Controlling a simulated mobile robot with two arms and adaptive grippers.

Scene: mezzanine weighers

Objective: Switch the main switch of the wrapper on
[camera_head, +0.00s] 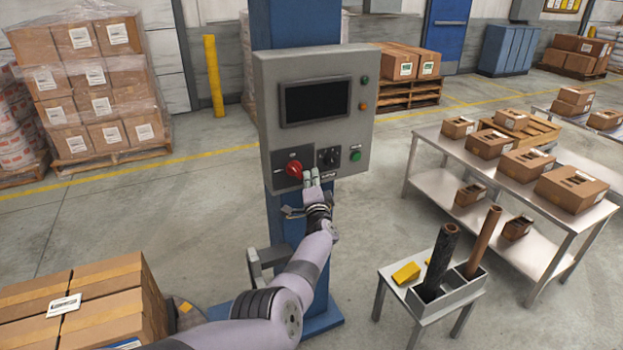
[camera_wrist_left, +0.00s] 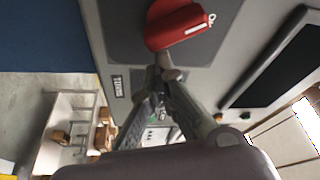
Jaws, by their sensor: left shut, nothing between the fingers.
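The wrapper's grey control box (camera_head: 265,110) is mounted on a blue column. Its main switch, a red rotary handle (camera_head: 294,169), sits at the lower left of the box face. The left wrist view shows the red handle (camera_wrist_left: 180,25) close up, with a white mark at one end. My left gripper (camera_head: 311,178) is shut and empty, just right of and below the handle. In the left wrist view the fingertips (camera_wrist_left: 166,76) lie right beside the handle's edge; I cannot tell whether they touch. The box's screen (camera_head: 318,101) is dark. My right gripper is not in view.
A black selector (camera_head: 328,157) and a green button (camera_head: 355,155) sit right of the red handle. A small table (camera_head: 388,270) with a tube holder stands at lower right, and a carton stack (camera_head: 80,300) at lower left. A steel table with cartons (camera_head: 480,185) stands right.

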